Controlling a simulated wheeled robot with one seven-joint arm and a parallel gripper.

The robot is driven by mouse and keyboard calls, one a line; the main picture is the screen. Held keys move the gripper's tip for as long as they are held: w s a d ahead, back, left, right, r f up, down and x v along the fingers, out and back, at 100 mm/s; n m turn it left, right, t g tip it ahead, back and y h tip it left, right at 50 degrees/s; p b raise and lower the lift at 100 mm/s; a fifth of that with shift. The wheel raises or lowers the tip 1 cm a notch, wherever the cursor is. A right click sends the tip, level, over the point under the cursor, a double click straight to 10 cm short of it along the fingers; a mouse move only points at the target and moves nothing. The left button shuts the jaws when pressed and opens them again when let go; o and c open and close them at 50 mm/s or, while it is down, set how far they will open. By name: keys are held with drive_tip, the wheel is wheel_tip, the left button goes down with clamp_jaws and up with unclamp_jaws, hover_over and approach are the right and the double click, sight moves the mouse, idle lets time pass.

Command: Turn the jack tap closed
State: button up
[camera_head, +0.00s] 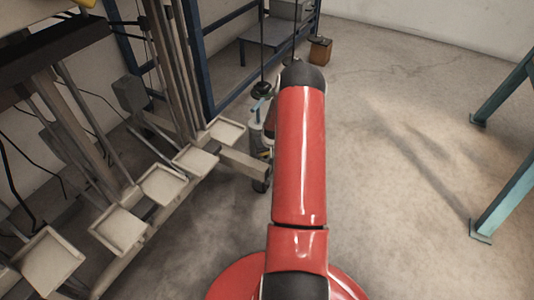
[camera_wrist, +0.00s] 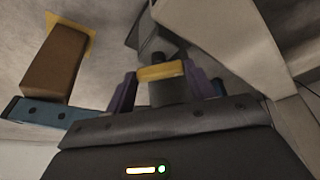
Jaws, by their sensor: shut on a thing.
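In the wrist view, my gripper (camera_wrist: 162,86) has its two purple fingers on either side of a short yellow bar (camera_wrist: 161,71), and it is shut on this bar. The bar appears to be the handle of the jack tap. A dark grey cylindrical part (camera_wrist: 166,92) sits right by the bar, between the fingers. How far the tap is turned cannot be told. In the head view my red arm hides the gripper and the yellow bar. A light grey upright device with a blue part (camera_head: 257,112) shows just left of my arm; I cannot tell whether it is the jack.
A row of pale square trays (camera_head: 122,228) on a frame runs along the left. A dark blue frame (camera_head: 209,75) and a brown box (camera_head: 320,50) stand at the back. Teal legs (camera_head: 507,197) stand at the right. The floor (camera_head: 400,160) between is clear.

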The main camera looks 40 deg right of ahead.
drive_tip(key=shift+w+a+m+g+h+b, duration=0.15)
drive_tip(key=shift+m+h+b, duration=0.2)
drive_tip(key=shift+m, duration=0.45)
drive_tip(key=shift+s+m+g+h+b, duration=0.15)
drive_tip(key=shift+m+h+b, duration=0.2)
drive_tip(key=shift+m, duration=0.45)
drive_tip(key=o, duration=0.7)
drive_tip(key=p+v, duration=0.1)
drive_tip(key=v, duration=0.6)
drive_tip(key=shift+r, duration=0.4)
drive_tip(key=shift+c, duration=0.3)
